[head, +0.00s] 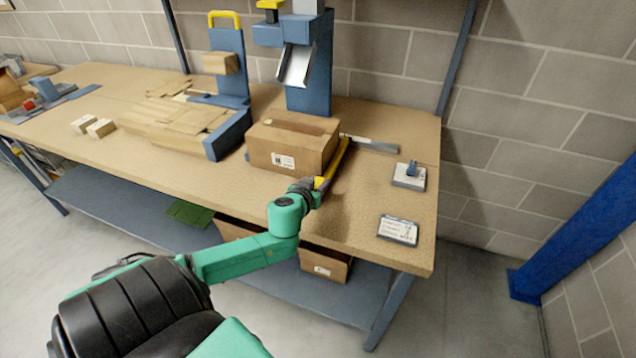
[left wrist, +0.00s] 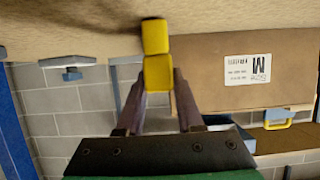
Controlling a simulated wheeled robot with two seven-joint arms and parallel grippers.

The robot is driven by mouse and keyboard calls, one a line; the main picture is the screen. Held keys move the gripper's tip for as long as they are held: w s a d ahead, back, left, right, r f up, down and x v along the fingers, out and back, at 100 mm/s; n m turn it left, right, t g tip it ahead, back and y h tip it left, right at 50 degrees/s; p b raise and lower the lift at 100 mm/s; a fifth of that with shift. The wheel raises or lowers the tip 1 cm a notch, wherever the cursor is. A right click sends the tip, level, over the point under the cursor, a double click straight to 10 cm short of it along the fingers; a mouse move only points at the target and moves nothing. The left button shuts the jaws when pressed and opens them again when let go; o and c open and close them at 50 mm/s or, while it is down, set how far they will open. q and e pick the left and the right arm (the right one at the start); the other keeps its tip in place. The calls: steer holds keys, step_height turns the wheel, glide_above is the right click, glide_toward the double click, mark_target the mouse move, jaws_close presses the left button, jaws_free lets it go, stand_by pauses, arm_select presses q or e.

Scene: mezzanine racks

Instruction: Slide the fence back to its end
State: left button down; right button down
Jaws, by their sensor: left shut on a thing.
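The fence (head: 340,158) is a narrow yellow bar lying on the bench along the right side of a cardboard box (head: 291,146). A grey metal rail (head: 370,144) runs to the right from its far end. My left gripper (head: 318,186) is at the fence's near end, low over the bench. In the left wrist view its fingers are shut on a yellow piece of the fence (left wrist: 157,72), with the box (left wrist: 235,72) close by on the right. I cannot tell whether the fence touches the box. My right gripper is not in view.
A blue press-like stand (head: 309,85) with a metal chute is behind the box. A small block with a blue knob (head: 409,176) and a label card (head: 398,229) lie to the right. Flattened cardboard and blue fixtures fill the left. The front right bench is mostly clear.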

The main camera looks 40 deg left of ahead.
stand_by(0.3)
arm_select(q)
steer(key=w+d, duration=0.1)
steer(key=d, duration=0.3)
steer(key=w+d+b, duration=0.1)
steer(key=d, duration=0.3)
steer(key=w+d+b, duration=0.1)
steer(key=w+d, duration=0.1)
steer(key=d, duration=0.2)
steer(key=shift+f, duration=0.15)
steer(key=shift+w+d, duration=0.1)
steer(key=shift+d, duration=0.2)
steer(key=shift+a, duration=0.2)
steer(key=c, duration=0.5)
jaws_free()
steer(key=shift+d, duration=0.15)
steer(key=shift+c, duration=0.2)
steer(key=shift+w+d, duration=0.1)
